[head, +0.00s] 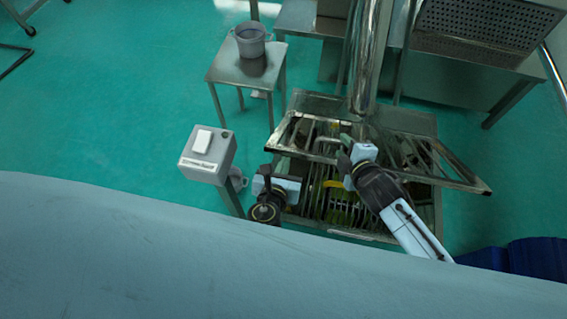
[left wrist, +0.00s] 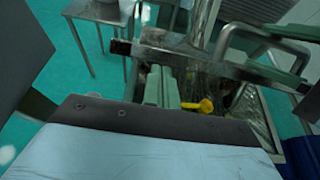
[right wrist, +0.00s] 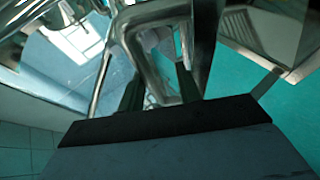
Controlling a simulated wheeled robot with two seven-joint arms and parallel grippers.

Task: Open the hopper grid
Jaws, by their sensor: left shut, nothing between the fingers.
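The hopper (head: 362,236) stands at centre right in the head view. Its metal grid frame (head: 463,171) is raised and tilted above the open top. Bars show inside the hopper below it. My left gripper (head: 268,170) is at the hopper's left edge; its green fingers (left wrist: 161,88) are together and empty, beside the frame. My right gripper (head: 345,147) is over the grid's near middle. Its dark green fingers (right wrist: 160,90) are apart at the metal loop handle (right wrist: 203,50), which also shows in the left wrist view (left wrist: 232,34). Whether they touch the handle is unclear.
A grey control box (head: 208,153) on a post stands left of the hopper. A small table (head: 226,67) with a pot (head: 251,40) is behind it. A vertical metal pipe (head: 366,60) rises behind the grid. A blue object (head: 535,258) is at the lower right.

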